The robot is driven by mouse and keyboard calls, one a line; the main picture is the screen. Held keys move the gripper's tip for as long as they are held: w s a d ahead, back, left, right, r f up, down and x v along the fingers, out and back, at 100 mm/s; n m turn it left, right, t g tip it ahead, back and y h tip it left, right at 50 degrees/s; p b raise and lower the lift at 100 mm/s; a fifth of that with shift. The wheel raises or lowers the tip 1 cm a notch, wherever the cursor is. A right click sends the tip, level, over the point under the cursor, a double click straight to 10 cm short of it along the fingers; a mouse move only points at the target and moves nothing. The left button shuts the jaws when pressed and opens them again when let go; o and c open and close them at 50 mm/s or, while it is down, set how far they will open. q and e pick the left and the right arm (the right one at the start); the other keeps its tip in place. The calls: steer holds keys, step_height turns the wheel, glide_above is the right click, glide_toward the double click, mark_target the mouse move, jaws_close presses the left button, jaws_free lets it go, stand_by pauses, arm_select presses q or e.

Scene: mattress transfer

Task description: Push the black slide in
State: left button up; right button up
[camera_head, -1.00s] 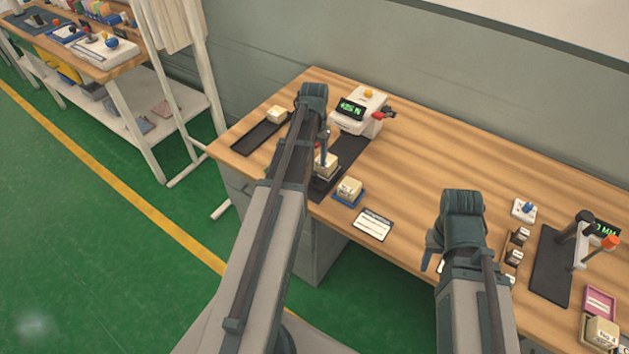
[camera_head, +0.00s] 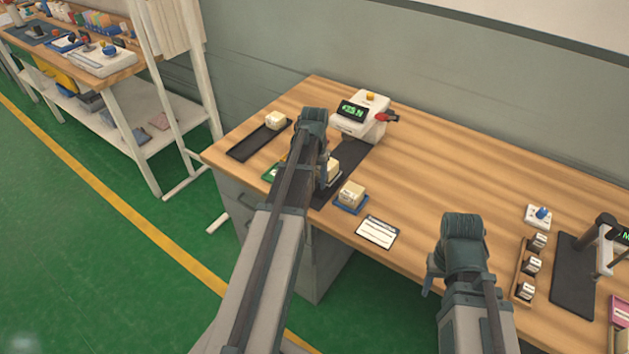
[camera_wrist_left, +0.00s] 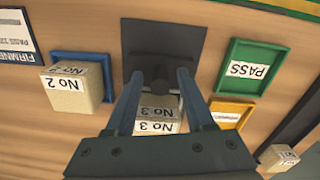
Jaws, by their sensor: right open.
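A black plate (camera_head: 350,155) runs out from the white force tester (camera_head: 360,118). I take this plate and knob for the black slide but cannot be sure. My left gripper (camera_wrist_left: 160,76) is open, one finger on each side of the knob; contact is unclear. A block marked No 3 (camera_wrist_left: 158,112) is below the knob, partly hidden by the gripper. In the head view the left arm hides most of this. My right gripper (camera_head: 430,283) is open above the table's front edge.
A No 2 block (camera_wrist_left: 75,83) is on a blue tray (camera_wrist_left: 100,62). A green PASS tray (camera_wrist_left: 221,72) and a yellow tray (camera_wrist_left: 243,107) lie opposite. A long black tray (camera_head: 250,143) holds another block (camera_head: 275,119). The table's middle (camera_head: 460,170) is clear.

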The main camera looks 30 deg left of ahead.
arm_select(q)
jaws_close()
stand_by(1.2)
